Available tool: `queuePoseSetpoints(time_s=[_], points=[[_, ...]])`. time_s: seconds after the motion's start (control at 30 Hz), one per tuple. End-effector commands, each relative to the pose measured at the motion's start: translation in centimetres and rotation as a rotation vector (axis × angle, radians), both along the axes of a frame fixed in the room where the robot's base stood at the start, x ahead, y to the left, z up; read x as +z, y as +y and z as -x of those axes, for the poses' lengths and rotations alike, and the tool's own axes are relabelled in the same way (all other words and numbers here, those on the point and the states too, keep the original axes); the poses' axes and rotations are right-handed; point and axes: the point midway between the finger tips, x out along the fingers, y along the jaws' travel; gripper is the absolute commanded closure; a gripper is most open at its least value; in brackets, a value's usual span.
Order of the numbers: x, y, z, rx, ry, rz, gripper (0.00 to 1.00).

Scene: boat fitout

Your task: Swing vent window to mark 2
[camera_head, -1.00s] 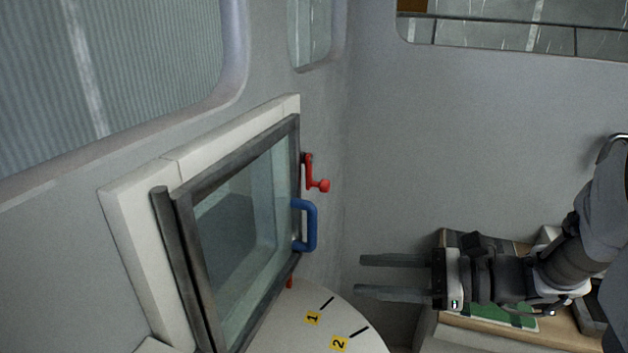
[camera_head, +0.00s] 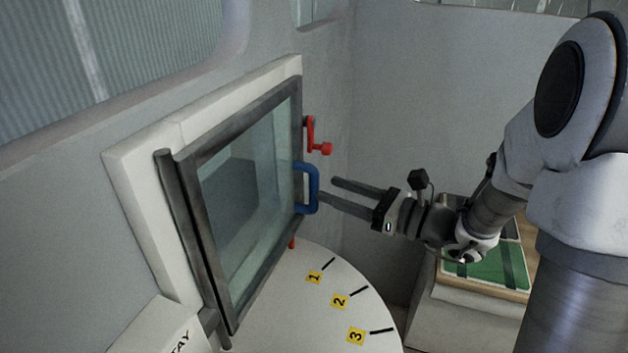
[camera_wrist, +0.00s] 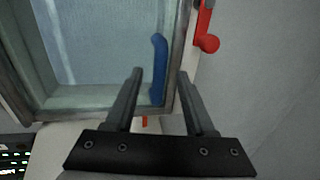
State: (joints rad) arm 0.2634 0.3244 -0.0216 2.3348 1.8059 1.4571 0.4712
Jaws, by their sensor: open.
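The vent window (camera_head: 243,190) is a glass pane in a dark frame, hinged along its left side and lying close to its white surround. A blue handle (camera_head: 314,189) is on its right edge; it also shows in the wrist view (camera_wrist: 159,68). A red pointer (camera_head: 292,243) sits under the frame, short of mark 1 (camera_head: 314,277). Mark 2 (camera_head: 339,301) and mark 3 (camera_head: 356,335) follow on the white dial plate (camera_head: 290,310). My gripper (camera_head: 327,189) is open, its fingertips just right of the handle. In the wrist view the handle appears beyond and between the fingers (camera_wrist: 160,75), not gripped.
A red crank latch (camera_head: 316,138) sticks out from the wall just above the handle. A bench with a green panel (camera_head: 480,268) lies below my arm at right. A white box with lettering (camera_head: 165,330) stands at lower left.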

Motion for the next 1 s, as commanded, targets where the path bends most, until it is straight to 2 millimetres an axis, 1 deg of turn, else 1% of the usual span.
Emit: queuePoseSetpoints(time_s=[0.03,0.1,0.3,0.43,0.67,0.7,1.0], points=[[0.1,1.0,-0.5,0.005,-0.001,0.001,0.45],[0.1,2.1,-1.1,0.005,0.0,0.0,0.45],[0.0,4.1,-2.4,0.002,-0.002,0.001,0.45],[0.0,4.5,-2.8,0.0,-0.001,0.001,0.45],[0.0,4.6,-2.8,-0.001,-0.001,0.001,0.45],[0.0,4.6,-2.8,-0.001,-0.001,0.001,0.47],[0.0,4.5,-2.8,0.0,-0.001,0.001,1.0]])
